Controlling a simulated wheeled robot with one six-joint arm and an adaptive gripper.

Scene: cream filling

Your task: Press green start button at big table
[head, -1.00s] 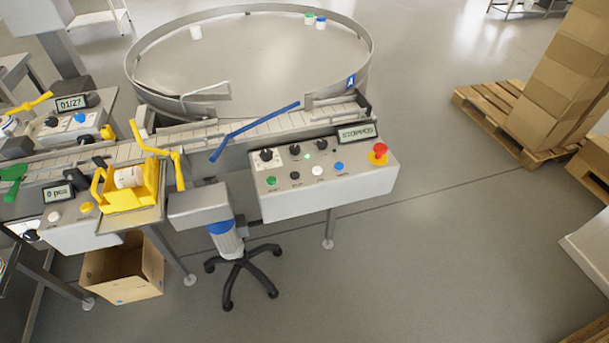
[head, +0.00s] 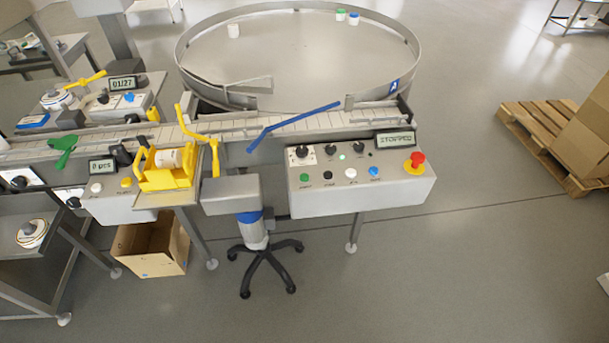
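The big round table (head: 300,58) with a raised metal rim stands behind the conveyor, marked with a blue "A" tag. Its grey control box (head: 330,197) is at the front, right of centre. The green start button (head: 304,177) is at the left of the lower button row, beside black, white and blue buttons. A display (head: 395,139) on the box reads "STOPPED". A red emergency knob (head: 415,160) sits at the box's right end. A small green light (head: 342,157) shows in the upper row. My gripper is not in view.
A conveyor (head: 310,123) with a blue guide bar (head: 293,125) runs behind the box. A wheeled stool-like base (head: 262,262) stands at the box's left, with a cardboard box (head: 150,247) farther left. Pallets (head: 545,145) with cartons stand at right. The floor in front is clear.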

